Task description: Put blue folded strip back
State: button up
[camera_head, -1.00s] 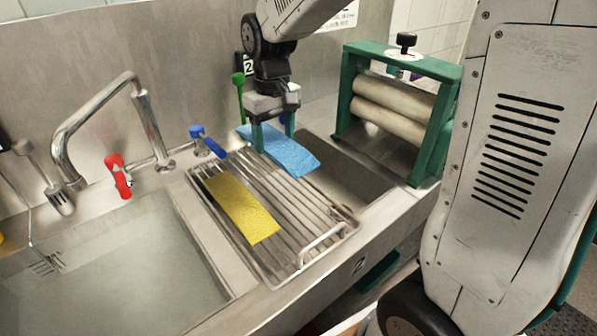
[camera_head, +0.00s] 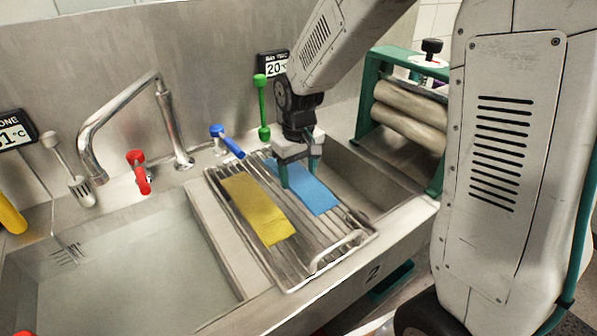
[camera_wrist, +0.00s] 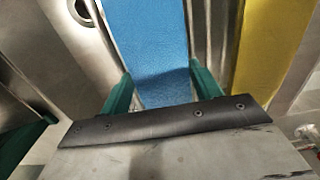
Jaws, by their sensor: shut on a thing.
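The blue folded strip (camera_head: 309,190) is at the rack's right half, lengthwise along the bars and beside the yellow strip. My gripper (camera_head: 299,183) is shut on the blue strip, one green finger on each side of it. In the wrist view the blue strip (camera_wrist: 150,50) runs up between the green fingers (camera_wrist: 155,95). The yellow strip (camera_head: 258,208) lies flat on the rack, and shows at the right of the wrist view (camera_wrist: 276,50). I cannot tell whether the blue strip touches the bars.
A water-filled basin (camera_head: 130,262) is to the left, an empty basin (camera_head: 366,178) to the right. Red (camera_head: 139,172), blue (camera_head: 227,140) and green (camera_head: 262,105) handles stand behind. A green-framed roller press (camera_head: 408,112) stands at the right.

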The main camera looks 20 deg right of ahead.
aim_at(299, 178)
jog(key=shift+f, duration=0.15)
jog(key=o, duration=1)
jog(key=shift+o, duration=0.2)
notch_tip(299, 178, up, 12)
jog(key=f, duration=0.1)
jog(key=s+d+r+m, duration=0.1)
jog(key=s+r, duration=0.1)
jog(key=s, duration=1)
jog(key=s+d+r+m+t, duration=0.1)
jog(key=s+d+r, duration=0.1)
jog(key=s, duration=1.1)
jog(key=shift+s+r, duration=0.2)
jog(key=shift+s, duration=0.05)
